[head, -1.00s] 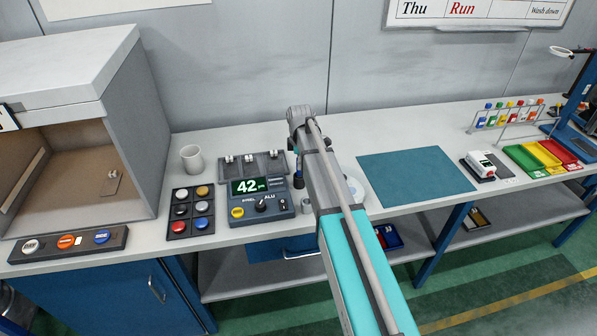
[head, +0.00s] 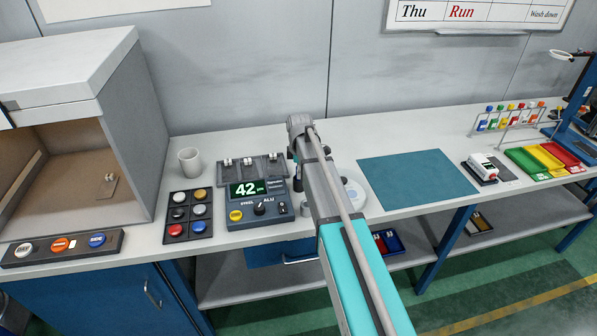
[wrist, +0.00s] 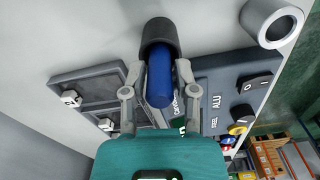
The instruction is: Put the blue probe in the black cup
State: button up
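The blue probe (wrist: 159,88) is in the middle of the wrist view, between the two fingers of my gripper (wrist: 161,72). The fingers look closed against its sides, with hardly any gap. The black cup (wrist: 160,34) is at the top, straight beyond the probe. The probe's far end is hidden at the cup's mouth, so it looks at least partly inside; how deep I cannot tell. In the head view, my arm hides most of the gripper, the probe and the cup.
An empty grey ring-shaped holder (wrist: 284,25) stands right of the black cup. The gauge box (head: 258,207) and a slotted dark tray (head: 252,168) are left of my arm. The teal mat (head: 415,178) is clear.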

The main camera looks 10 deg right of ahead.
jog(key=shift+o, duration=1)
notch_tip(320, 180, up, 3)
jog(key=p, duration=0.2)
jog(key=shift+f+p, duration=0.15)
jog(key=shift+p, duration=0.2)
jog(key=r+p, duration=0.3)
jog(key=shift+w+a+r, duration=0.1)
jog(key=shift+a+r, duration=0.15)
notch_tip(320, 180, up, 8)
jog(key=p, duration=0.8)
jog(key=shift+f, duration=0.2)
jog(key=s+m, duration=1.5)
jog(key=s, duration=1.1)
jog(key=shift+s+a+m, duration=0.15)
jog(key=shift+a+m, duration=0.2)
jog(key=shift+m, duration=0.05)
